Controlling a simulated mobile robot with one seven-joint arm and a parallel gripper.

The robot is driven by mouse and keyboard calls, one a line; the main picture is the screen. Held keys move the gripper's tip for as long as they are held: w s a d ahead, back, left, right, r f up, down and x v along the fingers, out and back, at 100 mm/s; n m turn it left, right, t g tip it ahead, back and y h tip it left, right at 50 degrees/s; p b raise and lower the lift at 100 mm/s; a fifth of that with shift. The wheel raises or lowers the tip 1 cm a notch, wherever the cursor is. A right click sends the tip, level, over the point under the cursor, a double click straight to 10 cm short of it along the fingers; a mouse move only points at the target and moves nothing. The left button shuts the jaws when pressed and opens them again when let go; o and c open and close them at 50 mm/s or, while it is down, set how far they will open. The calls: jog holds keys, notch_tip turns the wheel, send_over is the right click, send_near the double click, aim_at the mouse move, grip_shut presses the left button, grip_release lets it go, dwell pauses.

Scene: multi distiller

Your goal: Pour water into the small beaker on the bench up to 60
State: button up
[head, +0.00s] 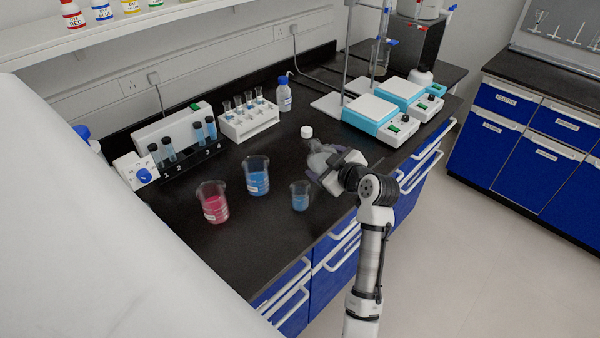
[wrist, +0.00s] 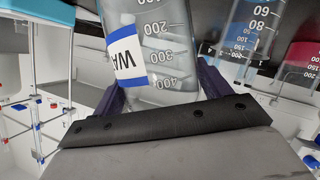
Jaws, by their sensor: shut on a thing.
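The small beaker (head: 300,197) stands upright on the black bench near its front edge, with blue liquid in its lower part. A graduated beaker, probably this one, shows at the upper right of the wrist view (wrist: 255,35). My gripper (head: 326,172) is just right of the small beaker. It is shut on a clear bottle (head: 320,157) with a blue-and-white label partly reading "WA" and marks from 100 to 400 in the wrist view (wrist: 155,50). The bottle's mouth and exact tilt are unclear. I see no stream of water.
A larger blue beaker (head: 257,176) and a red beaker (head: 212,202) stand left of the small one. A white cap (head: 306,131) is behind the bottle. Tube racks (head: 248,122) and balances or hotplates (head: 370,112) stand farther back. Bare bench lies at front left.

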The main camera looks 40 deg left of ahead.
jog(key=shift+s+a+r+n+t, duration=0.15)
jog(key=shift+s+r+n+t, duration=0.2)
jog(key=shift+n+t, duration=0.4)
jog(key=shift+w+r+n+t, duration=0.15)
jog(key=shift+r+n+t, duration=0.25)
jog(key=shift+n, duration=0.25)
jog(key=shift+w+f+n+t+b, duration=0.2)
jog(key=shift+f+n+b, duration=0.15)
jog(key=shift+f, duration=0.15)
jog(key=shift+w+f+n+t+b, duration=0.15)
jog(key=shift+f+n+b, duration=0.15)
jog(key=shift+f, duration=0.2)
dwell(1.3)
jog(key=shift+w+d+f+n+t+b, duration=0.1)
jog(key=shift+d+f+n+t+b, duration=0.2)
jog(key=shift+f+b, duration=0.4)
jog(key=shift+w+a+f+n+t+b, duration=0.1)
jog(key=shift+f+n+b, duration=0.3)
jog(key=shift+b, duration=0.45)
dwell(0.8)
jog(key=shift+w+f+n+b, duration=0.15)
jog(key=shift+f+n+b, duration=0.25)
jog(key=shift+b, duration=0.45)
dwell(1.1)
